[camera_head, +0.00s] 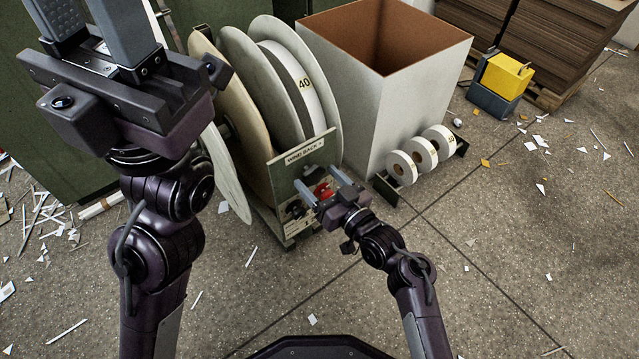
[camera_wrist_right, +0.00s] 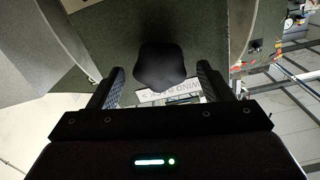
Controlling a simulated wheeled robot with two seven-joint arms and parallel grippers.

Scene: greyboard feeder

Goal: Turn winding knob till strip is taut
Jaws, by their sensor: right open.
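The feeder's front panel (camera_head: 288,180) carries a "WIND BACK" label (camera_head: 304,151), a red round part (camera_head: 322,190) and a dark part (camera_head: 295,209). My right gripper (camera_head: 325,181) is open at this panel, its fingers on either side of the red part. In the right wrist view a dark lobed knob (camera_wrist_right: 162,67) shows between and just beyond the open fingers (camera_wrist_right: 160,86), with a gap on each side. The white strip is wound on a reel (camera_head: 300,80) marked 40; its tautness cannot be told. My left gripper (camera_head: 90,25) is raised at upper left, open and empty.
Large discs (camera_head: 230,95) stand behind the panel. A tall grey bin (camera_head: 415,105) is close on the right, with small white rolls (camera_head: 403,167) at its foot. A yellow and grey box (camera_head: 505,75) stands farther off. Paper scraps litter the floor; the right foreground is mostly clear.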

